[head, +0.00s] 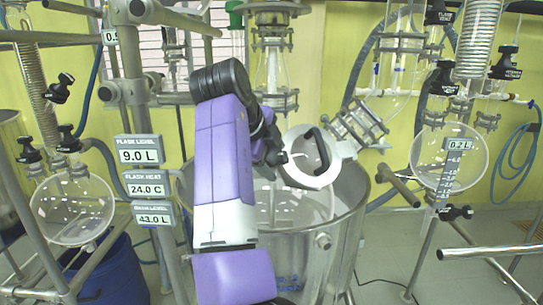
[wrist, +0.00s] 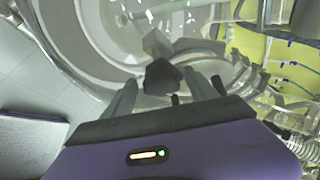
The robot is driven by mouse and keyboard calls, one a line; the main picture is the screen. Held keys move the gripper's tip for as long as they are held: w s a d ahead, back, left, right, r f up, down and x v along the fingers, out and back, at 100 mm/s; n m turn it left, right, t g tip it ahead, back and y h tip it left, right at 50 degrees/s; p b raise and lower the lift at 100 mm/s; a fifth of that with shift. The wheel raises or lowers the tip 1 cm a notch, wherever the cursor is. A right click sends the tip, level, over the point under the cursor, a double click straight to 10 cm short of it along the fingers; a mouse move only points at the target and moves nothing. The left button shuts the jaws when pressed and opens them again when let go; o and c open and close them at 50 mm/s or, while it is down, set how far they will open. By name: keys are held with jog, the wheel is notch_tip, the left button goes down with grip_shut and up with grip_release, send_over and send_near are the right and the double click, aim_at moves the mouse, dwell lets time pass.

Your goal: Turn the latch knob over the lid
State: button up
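The lid (head: 338,171) is a white round ring with a black curved handle (head: 322,148), over the big glass vessel (head: 345,215) in the head view. In the wrist view the dark latch knob (wrist: 163,79) is beside a pale grey block (wrist: 157,43) at the rim. My gripper (wrist: 160,84) is open, with one finger left of the knob and one right of it. I cannot tell whether either finger touches it. In the head view my gripper (head: 272,148) is at the lid's left edge, mostly hidden by my purple arm, and the knob is hard to make out.
A post with display signs (head: 141,156) stands left of my arm. Round glass flasks hang at the left (head: 72,210) and right (head: 447,160). A clamped glass neck (head: 357,125) rises beside the lid. Metal frame tubes (head: 485,252) cross the right foreground.

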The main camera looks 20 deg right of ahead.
jog(key=shift+r, duration=0.1)
jog(key=shift+s+a+r, duration=0.1)
jog(key=shift+a+r, duration=0.1)
jog(key=shift+r, duration=0.05)
jog(key=b+v, duration=0.2)
jog(key=v, duration=0.4)
jog(key=shift+s+a+r, duration=0.15)
jog(key=shift+s+r, duration=0.1)
jog(key=shift+r, duration=0.05)
jog(key=shift+a, duration=0.1)
